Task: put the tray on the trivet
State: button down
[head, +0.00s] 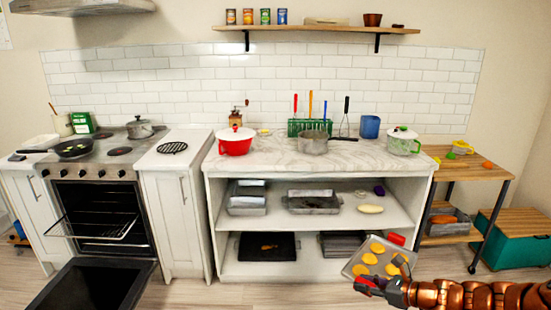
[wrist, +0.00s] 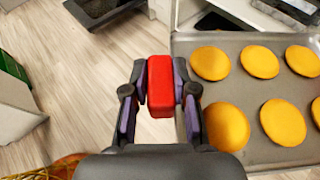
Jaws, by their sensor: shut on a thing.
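The tray (head: 356,259) is a grey metal baking sheet with several flat orange rounds on it. It has red grips at its ends. My gripper (head: 374,286) is shut on the near red grip (wrist: 160,86), and the tray is held in front of the lower shelves at the right of the counter. In the wrist view the tray (wrist: 240,90) extends to the right of the fingers, partly out of frame. The trivet (head: 172,148) is a black round grid lying bare on the narrow white cabinet top, left of the counter, far from the tray.
A red pot (head: 235,143) stands on the marble counter (head: 275,158) right of the trivet. The stove (head: 98,165) is left of it, with a pan and pot on top and its oven door (head: 98,285) hanging open. A wooden cart (head: 470,168) stands right.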

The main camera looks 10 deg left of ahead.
aim_at(171, 146)
jog(key=i, duration=0.25)
jog(key=u, duration=1.6)
jog(key=i, duration=1.55)
